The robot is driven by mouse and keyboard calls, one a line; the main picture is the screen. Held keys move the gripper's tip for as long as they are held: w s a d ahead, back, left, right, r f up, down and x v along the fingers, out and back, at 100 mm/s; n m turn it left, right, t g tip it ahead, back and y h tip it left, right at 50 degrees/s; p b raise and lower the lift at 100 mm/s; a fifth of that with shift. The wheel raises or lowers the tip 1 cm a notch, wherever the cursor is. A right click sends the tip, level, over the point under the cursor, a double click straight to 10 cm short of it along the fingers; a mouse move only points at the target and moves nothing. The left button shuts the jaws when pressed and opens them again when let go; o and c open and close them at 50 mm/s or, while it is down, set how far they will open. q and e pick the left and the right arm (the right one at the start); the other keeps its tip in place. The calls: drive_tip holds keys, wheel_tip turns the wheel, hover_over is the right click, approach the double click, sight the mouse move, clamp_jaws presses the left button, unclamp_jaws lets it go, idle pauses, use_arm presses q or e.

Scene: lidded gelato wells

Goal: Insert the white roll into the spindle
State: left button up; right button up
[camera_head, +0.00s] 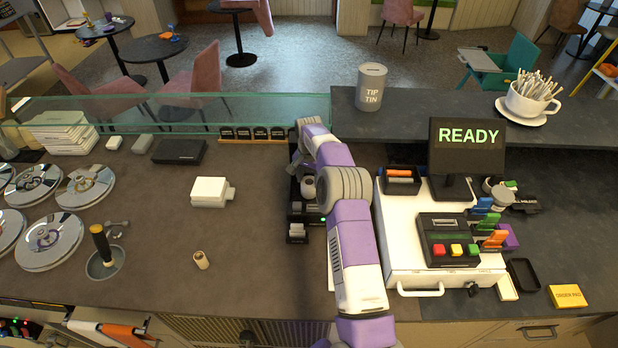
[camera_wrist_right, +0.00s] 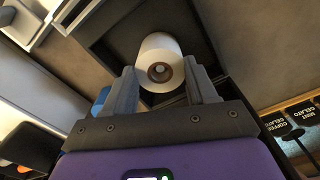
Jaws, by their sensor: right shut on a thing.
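The white roll (camera_head: 308,187) shows in the head view inside the black printer (camera_head: 293,214), partly behind my arm. In the right wrist view the white roll (camera_wrist_right: 152,48) has its brown core facing the camera and sits between the two grey fingers of my right gripper (camera_wrist_right: 161,78). My right gripper (camera_head: 299,166) is shut on the roll, over the black bay (camera_wrist_right: 113,22). I cannot make out the spindle in either view, nor tell whether the roll is around it. My left gripper is not in view.
A small brown tube (camera_head: 201,261) stands on the counter left of the printer. A white box (camera_head: 211,192) lies farther back. The white cash drawer (camera_head: 409,268) with a keypad is close on the right. A labelled rack (camera_head: 252,134) stands behind. The counter between tube and printer is clear.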

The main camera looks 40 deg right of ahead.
drive_tip(key=shift+f, duration=0.15)
drive_tip(key=o, duration=1.3)
drive_tip(key=shift+c, duration=0.2)
wheel_tip(320, 180, up, 5)
drive_tip(key=p, duration=0.3)
drive_tip(key=shift+p, duration=0.35)
wheel_tip(320, 180, up, 8)
drive_tip(key=shift+f, duration=0.2)
